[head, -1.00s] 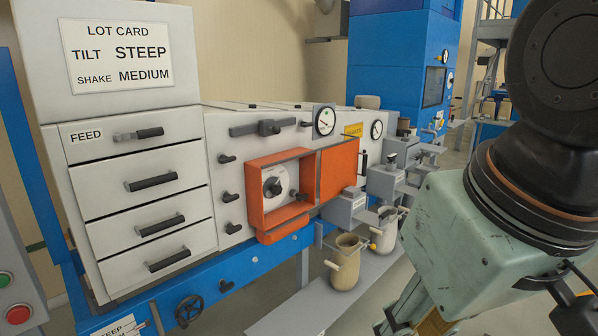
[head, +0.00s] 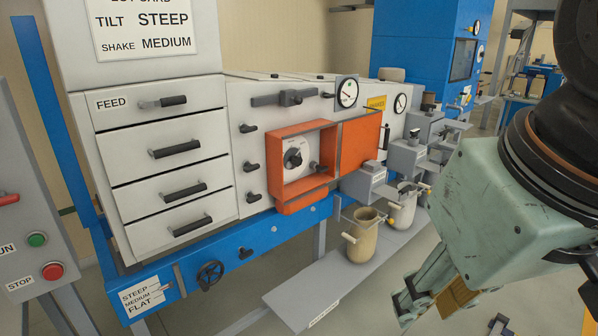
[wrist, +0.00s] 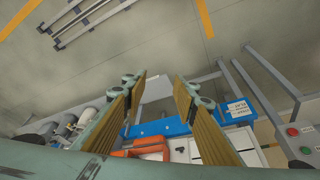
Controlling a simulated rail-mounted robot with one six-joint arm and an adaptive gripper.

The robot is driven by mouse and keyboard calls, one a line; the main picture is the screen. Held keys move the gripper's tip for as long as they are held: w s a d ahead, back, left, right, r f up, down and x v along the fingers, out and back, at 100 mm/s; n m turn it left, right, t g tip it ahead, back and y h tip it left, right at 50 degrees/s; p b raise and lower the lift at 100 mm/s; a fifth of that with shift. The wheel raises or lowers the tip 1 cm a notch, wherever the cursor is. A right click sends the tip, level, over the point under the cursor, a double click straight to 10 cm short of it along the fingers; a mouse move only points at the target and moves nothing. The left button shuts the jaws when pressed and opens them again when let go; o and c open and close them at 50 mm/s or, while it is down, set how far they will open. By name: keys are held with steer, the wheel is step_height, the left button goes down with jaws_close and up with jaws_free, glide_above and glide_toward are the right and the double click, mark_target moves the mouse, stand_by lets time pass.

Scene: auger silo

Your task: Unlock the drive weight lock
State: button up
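The machine has an open orange box (head: 305,166) around a white dial (head: 293,158) with a black knob. A small dark handle (head: 318,169) sits at the box's lower right. Several black latch knobs (head: 251,167) are on the grey panel beside it, and a black handwheel (head: 210,274) is on the blue frame below. No label names the drive weight lock, so I cannot tell which part it is. My gripper (wrist: 158,88) is open and empty, its fingers apart, in the wrist view. In the head view it hangs at lower right, clear of the machine.
Grey drawers (head: 165,165) with black handles stand at left. A control box (head: 35,250) with green and red buttons is at the left edge. A shelf (head: 318,287) with two pots (head: 362,238) juts out in front. Open floor shows in the wrist view.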

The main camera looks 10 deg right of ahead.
steer(key=shift+c, duration=1.3)
